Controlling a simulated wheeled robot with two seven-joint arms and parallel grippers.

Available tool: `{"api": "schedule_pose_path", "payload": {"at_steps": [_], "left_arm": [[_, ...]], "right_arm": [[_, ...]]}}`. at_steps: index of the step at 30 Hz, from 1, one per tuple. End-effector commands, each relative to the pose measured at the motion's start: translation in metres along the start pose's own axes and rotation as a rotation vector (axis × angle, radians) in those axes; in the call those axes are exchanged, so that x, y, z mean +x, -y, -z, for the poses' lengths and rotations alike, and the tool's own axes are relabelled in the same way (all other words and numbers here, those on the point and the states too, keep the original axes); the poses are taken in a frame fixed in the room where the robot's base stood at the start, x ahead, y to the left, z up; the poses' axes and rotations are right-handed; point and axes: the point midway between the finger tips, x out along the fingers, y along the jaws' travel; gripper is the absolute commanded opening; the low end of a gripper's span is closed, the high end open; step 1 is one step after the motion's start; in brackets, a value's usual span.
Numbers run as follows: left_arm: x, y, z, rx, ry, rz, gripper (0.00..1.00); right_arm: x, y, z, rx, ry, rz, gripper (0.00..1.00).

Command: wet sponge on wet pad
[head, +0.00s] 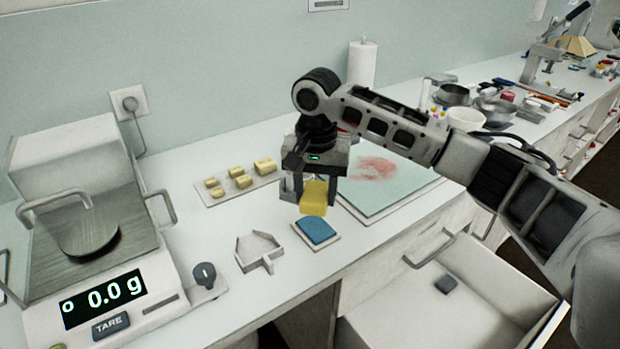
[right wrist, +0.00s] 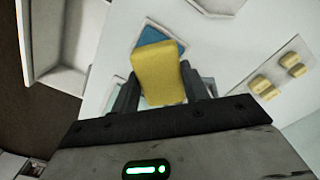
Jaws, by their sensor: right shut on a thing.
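My right gripper (head: 316,196) is shut on a yellow sponge (head: 314,197) and holds it above the counter. In the right wrist view the sponge (right wrist: 158,73) sits between the two fingers (right wrist: 160,92). A blue pad (head: 316,230) lies on a small white tray (head: 327,241) just below and in front of the sponge in the head view. In the right wrist view the blue pad (right wrist: 152,37) shows behind the sponge, which hides part of it. The sponge appears apart from the pad. My left gripper is not in view.
A scale (head: 90,270) reading 0.0 g stands at the left. A tray of yellow blocks (head: 212,197), an empty white pan (head: 259,250) and a green board with a red smear (head: 392,191) lie around the pad. An open drawer (head: 493,277) juts out at the front right.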

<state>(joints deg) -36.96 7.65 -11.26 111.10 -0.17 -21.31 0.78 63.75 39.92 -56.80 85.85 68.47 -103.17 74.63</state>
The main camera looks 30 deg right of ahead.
Motion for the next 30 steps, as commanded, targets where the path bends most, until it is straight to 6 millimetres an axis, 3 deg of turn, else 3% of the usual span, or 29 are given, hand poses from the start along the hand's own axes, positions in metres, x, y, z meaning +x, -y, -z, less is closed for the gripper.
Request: {"api": "schedule_pose_path", "payload": {"at_steps": [13, 30], "left_arm": [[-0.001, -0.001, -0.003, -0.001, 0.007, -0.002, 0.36], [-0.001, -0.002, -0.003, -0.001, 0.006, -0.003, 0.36]], "right_arm": [[0.043, 0.000, 0.000, 0.000, 0.001, -0.001, 0.26], [0.050, -0.001, 0.000, 0.000, 0.000, -0.001, 0.26]]}}
